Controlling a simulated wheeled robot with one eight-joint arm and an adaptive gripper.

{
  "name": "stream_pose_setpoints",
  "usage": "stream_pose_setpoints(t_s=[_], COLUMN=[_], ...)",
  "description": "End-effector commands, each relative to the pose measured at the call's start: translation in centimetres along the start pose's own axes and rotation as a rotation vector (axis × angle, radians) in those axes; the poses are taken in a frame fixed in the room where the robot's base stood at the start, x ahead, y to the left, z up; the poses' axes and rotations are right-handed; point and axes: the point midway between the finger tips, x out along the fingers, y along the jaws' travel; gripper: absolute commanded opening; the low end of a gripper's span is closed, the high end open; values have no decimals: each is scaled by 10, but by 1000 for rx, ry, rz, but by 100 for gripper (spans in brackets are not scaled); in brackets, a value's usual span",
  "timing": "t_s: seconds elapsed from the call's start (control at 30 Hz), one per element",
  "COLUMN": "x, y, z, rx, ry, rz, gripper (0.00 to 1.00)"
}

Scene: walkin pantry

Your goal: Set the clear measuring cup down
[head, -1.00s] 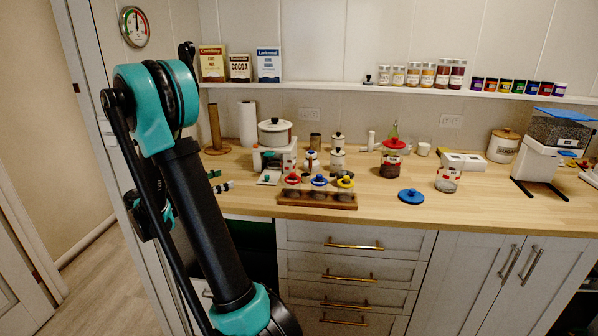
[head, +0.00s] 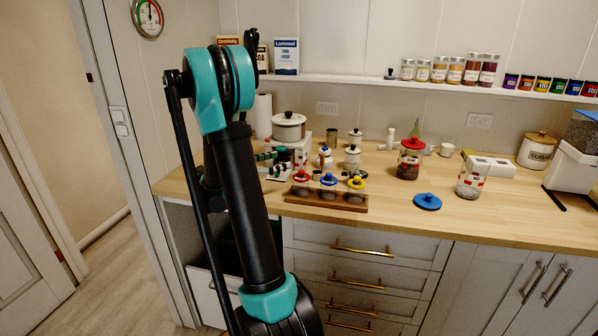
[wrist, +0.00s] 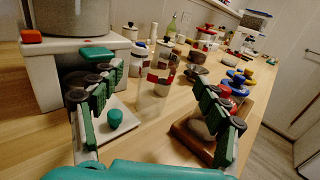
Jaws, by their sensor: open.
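The clear measuring cup (wrist: 152,100) is a faint see-through cylinder in the wrist view. It appears upright on the wooden counter, between the green-padded fingers of my gripper (wrist: 153,78). The fingers are spread wide, with a gap on both sides of the cup. In the head view my gripper (head: 275,158) is over the counter's left part, in front of the white pot; I cannot make out the cup there.
A white tray (wrist: 127,108) with a green knob lies beside the left finger. A wooden rack (head: 322,199) of jars with red, blue and yellow lids stands close right. The pot (head: 288,127) stands behind. A blue lid (head: 427,202) lies on clear counter further right.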

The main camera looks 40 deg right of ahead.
Motion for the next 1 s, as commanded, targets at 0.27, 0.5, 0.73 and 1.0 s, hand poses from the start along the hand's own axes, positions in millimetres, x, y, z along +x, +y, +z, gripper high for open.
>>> stream_pose_setpoints(t_s=[0.27, 0.5, 0.73, 1.0], x=[20, 54, 67, 67], y=[0, -1, -1, -1], z=[-1, -4, -4, -4], rx=[0, 0, 0, 0], ry=[0, 0, 0, 0], rz=[0, -2, 1, 1], gripper=[75, 75, 75, 62])
